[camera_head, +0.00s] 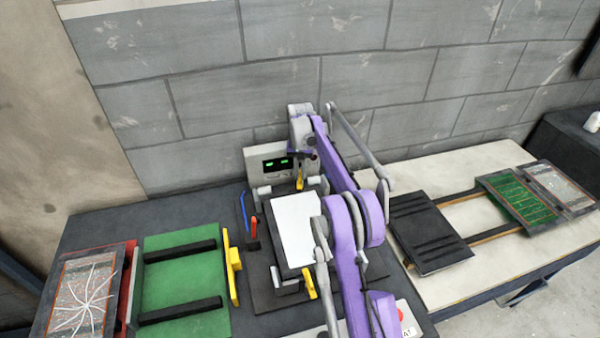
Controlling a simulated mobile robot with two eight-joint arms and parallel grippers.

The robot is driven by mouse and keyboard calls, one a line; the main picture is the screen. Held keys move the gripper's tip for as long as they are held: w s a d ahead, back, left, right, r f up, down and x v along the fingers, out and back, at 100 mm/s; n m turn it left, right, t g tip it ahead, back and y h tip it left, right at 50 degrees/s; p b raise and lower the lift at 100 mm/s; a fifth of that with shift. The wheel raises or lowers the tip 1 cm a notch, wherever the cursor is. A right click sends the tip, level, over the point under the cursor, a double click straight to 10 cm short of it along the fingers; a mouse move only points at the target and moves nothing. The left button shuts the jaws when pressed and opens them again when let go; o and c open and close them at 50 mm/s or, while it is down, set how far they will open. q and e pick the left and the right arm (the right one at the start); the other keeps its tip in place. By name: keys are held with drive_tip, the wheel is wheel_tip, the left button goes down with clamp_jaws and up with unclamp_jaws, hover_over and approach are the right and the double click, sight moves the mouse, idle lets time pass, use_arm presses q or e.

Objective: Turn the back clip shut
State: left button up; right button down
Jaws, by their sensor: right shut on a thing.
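The back clip (299,182) is a small yellow lever at the far edge of a fixture holding a white plate (296,226). My right gripper (302,160) is at the back clip, in front of the grey control box, and is shut on it; the fingertips are small and partly hidden by my purple arm. A second yellow clip (309,284) sits at the front edge of the fixture. My left gripper is not in view.
The grey box with green displays (272,166) stands behind the fixture. A green tray (186,284) with black bars and a red-edged board (82,296) lie at the left. A black panel (425,232) and a green circuit board (517,197) lie at the right. A block wall closes the back.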

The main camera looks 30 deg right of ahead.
sight(300, 175)
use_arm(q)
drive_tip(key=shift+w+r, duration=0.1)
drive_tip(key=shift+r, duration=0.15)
use_arm(e)
drive_tip(key=shift+n, duration=2)
drive_tip(key=c, duration=1.2)
unclamp_jaws()
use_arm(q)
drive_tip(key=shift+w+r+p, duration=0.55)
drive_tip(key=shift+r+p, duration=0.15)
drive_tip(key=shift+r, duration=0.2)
use_arm(e)
wheel_tip(300, 175, up, 11)
